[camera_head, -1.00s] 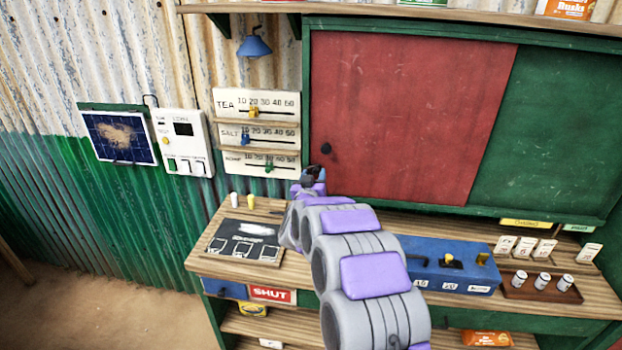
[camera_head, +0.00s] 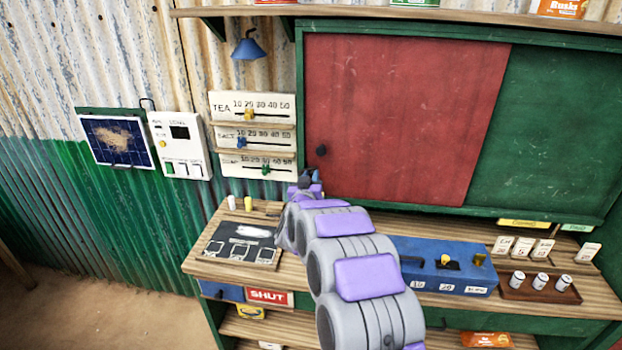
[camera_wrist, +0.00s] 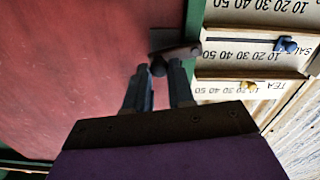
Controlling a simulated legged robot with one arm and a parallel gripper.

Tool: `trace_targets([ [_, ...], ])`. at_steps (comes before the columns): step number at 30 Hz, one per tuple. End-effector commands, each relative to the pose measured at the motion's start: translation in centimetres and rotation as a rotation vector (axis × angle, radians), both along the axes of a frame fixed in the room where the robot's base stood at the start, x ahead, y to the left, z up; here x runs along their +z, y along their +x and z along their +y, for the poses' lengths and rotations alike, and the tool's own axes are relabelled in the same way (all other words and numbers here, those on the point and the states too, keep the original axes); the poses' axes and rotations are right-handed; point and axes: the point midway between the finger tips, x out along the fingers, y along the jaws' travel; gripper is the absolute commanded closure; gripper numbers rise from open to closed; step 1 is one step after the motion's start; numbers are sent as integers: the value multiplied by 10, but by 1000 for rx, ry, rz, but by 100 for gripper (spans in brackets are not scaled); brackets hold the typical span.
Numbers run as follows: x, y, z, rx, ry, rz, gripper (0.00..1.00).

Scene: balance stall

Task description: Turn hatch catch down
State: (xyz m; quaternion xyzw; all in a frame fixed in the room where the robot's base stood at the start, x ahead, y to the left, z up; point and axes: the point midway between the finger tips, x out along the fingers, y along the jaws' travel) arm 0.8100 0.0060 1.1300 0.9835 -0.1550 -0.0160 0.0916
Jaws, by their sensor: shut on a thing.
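The hatch is a red panel (camera_head: 405,120) in a green frame, beside a green panel. A round dark knob (camera_head: 321,150) sits near its left edge. In the wrist view, which is upside down, a dark bar-like catch (camera_wrist: 182,51) lies roughly crosswise at the edge of the red panel (camera_wrist: 70,60) and reaches over the green frame. My gripper (camera_wrist: 159,70) is shut on the catch, with its fingertips at the dark part beside the bar. In the head view my gripper (camera_head: 309,178) is below and left of the knob, and hides the catch.
Slider boards (camera_head: 251,138) for tea, salt and soap hang just left of the hatch. The counter below holds a slate board (camera_head: 240,250), a blue box (camera_head: 440,262) and a tray (camera_head: 540,290) with small cans. A blue lamp (camera_head: 249,46) hangs above the boards.

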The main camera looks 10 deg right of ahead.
Motion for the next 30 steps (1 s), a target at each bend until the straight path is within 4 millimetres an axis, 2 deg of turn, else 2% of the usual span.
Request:
trace_targets([
  [5,0,0,-1,-1,35,-13,100],
  [18,-17,-1,-3,-1,388,-127,100],
  [28,-20,-1,-3,-1,408,-128,100],
  [29,-21,-1,-3,-1,408,-128,76],
  [30,-21,-1,-3,-1,408,-127,73],
])
